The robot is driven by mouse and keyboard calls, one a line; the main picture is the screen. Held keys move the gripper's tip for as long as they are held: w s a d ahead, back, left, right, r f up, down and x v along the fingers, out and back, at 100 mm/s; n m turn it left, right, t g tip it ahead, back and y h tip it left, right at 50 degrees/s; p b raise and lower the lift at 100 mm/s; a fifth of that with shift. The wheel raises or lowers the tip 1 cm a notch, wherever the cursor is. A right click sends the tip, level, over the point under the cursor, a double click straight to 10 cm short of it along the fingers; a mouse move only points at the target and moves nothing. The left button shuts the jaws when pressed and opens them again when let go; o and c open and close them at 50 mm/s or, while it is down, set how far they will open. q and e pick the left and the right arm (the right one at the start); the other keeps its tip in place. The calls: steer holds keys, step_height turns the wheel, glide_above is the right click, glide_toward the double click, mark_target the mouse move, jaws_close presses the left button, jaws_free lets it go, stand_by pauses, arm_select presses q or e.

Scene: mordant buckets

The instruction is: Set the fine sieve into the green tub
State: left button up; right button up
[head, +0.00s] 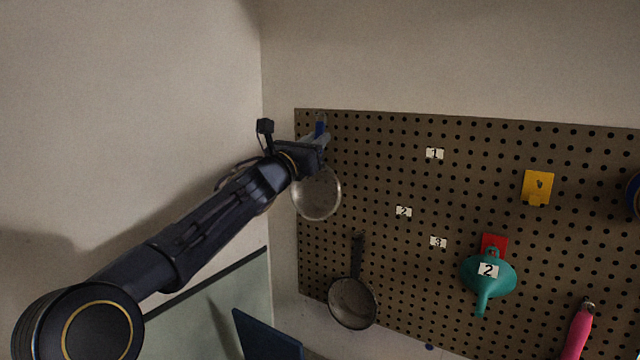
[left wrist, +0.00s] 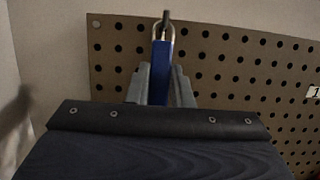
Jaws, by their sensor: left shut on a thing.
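A sieve with a round pale mesh bowl (head: 317,194) hangs at the upper left of the pegboard, below my left gripper (head: 319,141). A second sieve or pan (head: 353,303), with a dark handle, hangs lower on the board. The green tub and my right gripper are not in view.
The brown pegboard (head: 380,170) carries white number tags. A teal funnel (head: 488,274) hangs under a red holder (head: 494,243). A yellow holder (head: 537,188) and a pink-handled tool (head: 579,331) are to the right. A plain wall is at left.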

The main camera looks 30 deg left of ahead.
arm_select(q)
steer(key=shift+r, duration=0.15)
steer(key=shift+r+p, duration=0.45)
stand_by(0.3)
steer(key=shift+s, duration=0.15)
steer(key=shift+s+a+b, duration=0.1)
steer(key=shift+s+b, duration=0.35)
steer(key=shift+s, duration=0.65)
steer(key=shift+s+a+b, duration=0.2)
steer(key=shift+s+b, duration=0.25)
steer(key=shift+s, duration=2.05)
steer(key=shift+f, duration=0.1)
